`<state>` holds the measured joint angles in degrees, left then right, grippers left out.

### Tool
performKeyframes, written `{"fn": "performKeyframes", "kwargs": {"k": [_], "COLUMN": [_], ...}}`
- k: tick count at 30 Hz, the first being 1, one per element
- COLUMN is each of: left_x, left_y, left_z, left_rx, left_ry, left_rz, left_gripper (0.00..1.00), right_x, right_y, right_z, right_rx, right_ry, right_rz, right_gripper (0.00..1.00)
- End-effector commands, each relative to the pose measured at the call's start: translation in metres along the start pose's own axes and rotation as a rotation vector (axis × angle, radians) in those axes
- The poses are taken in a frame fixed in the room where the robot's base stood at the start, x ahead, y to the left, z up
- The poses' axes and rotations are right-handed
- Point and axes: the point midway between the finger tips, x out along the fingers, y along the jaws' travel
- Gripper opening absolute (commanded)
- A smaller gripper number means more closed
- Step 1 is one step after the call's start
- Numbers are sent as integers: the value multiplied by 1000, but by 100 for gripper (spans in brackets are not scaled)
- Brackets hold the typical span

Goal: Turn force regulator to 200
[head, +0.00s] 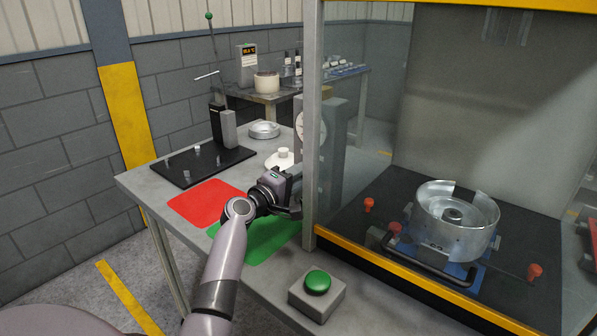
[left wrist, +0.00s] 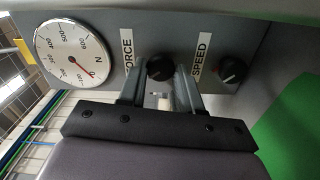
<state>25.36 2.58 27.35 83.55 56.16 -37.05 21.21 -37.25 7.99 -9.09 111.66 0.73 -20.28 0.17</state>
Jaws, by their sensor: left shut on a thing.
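The force regulator is a black round knob (left wrist: 160,68) beside the label FORCE (left wrist: 128,50) on a grey panel in the left wrist view. My left gripper (left wrist: 160,88) is shut on this knob, with a finger on each side of it. A white round gauge (left wrist: 75,58) marked N stands left of the knob; its red needle appears to point near 0. In the head view, my left gripper (head: 292,208) is at the panel beside the post, and the knob is hidden there. The gauge (head: 309,122) is partly covered by the post. My right gripper is not in view.
A second knob (left wrist: 230,70), labelled SPEED, sits close to the right finger. A grey post (head: 312,130) and the glass enclosure stand right of my gripper. A green button box (head: 317,294), red mat (head: 206,203) and green mat (head: 265,240) are on the table.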

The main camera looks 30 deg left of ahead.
Motion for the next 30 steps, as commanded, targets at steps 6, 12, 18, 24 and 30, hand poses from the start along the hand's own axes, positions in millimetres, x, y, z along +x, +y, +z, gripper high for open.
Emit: {"fn": "performKeyframes", "kwargs": {"k": [6,12,18,24,30], "left_x": [0,0,0,0,0], "left_y": [-1,-2,-2,-2,-2], "left_z": [1,1,1,1,1], "left_rx": [-96,-136,-145,-144,-143], "left_ry": [-2,-2,-2,-2,-1], "left_rz": [-4,-3,-3,-3,-3], "left_gripper": [3,3,3,3,57], "right_x": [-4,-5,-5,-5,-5], "right_y": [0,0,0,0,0], "right_z": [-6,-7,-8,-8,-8], "right_rx": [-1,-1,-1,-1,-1], "right_ry": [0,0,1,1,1], "right_rz": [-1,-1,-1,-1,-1], "right_gripper": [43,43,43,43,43]}}
